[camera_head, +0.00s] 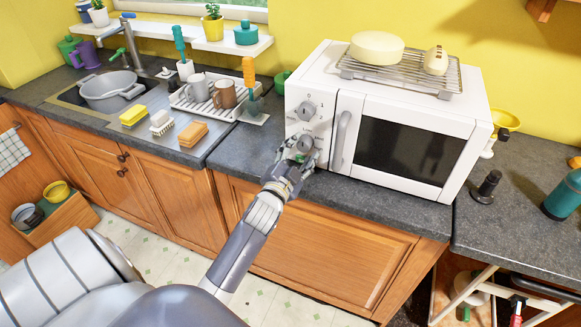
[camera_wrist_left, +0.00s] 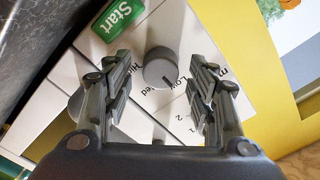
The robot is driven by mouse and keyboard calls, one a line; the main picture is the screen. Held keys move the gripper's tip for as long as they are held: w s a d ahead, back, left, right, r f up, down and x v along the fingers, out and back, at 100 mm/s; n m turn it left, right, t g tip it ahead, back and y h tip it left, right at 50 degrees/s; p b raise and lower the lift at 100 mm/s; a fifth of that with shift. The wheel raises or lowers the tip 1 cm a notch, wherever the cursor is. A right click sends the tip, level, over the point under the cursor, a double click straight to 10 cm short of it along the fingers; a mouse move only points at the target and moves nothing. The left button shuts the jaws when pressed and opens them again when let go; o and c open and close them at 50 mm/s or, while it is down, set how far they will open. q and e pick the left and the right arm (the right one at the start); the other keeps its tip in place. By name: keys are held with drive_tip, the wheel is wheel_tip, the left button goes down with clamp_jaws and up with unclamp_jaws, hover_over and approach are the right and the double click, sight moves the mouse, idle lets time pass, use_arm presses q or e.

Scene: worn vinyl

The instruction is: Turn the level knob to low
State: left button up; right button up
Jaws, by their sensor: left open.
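The white microwave (camera_head: 408,110) stands on the dark counter. Its front panel has an upper grey knob (camera_head: 307,110) and a lower grey knob (camera_head: 305,144). My left gripper (camera_head: 299,157) is open at the lower knob. In the left wrist view, the round grey level knob (camera_wrist_left: 160,68) lies between the open fingers of the left gripper (camera_wrist_left: 163,85), with gaps showing on both sides. Its dark pointer mark is near the "Low" lettering and a partly hidden label ending in "ed". A green Start button (camera_wrist_left: 118,20) is beside the knob. My right gripper is in neither view.
A wire rack (camera_head: 400,76) with a pale round block (camera_head: 377,47) sits on the microwave. Left of it are a dish rack (camera_head: 216,103) with mugs and an orange-handled brush (camera_head: 249,76). A dark stopper-like object (camera_head: 487,186) stands to its right.

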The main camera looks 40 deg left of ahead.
use_arm(q)
drive_tip(key=v, duration=1)
drive_tip(key=shift+s+a, duration=0.1)
idle(0.3)
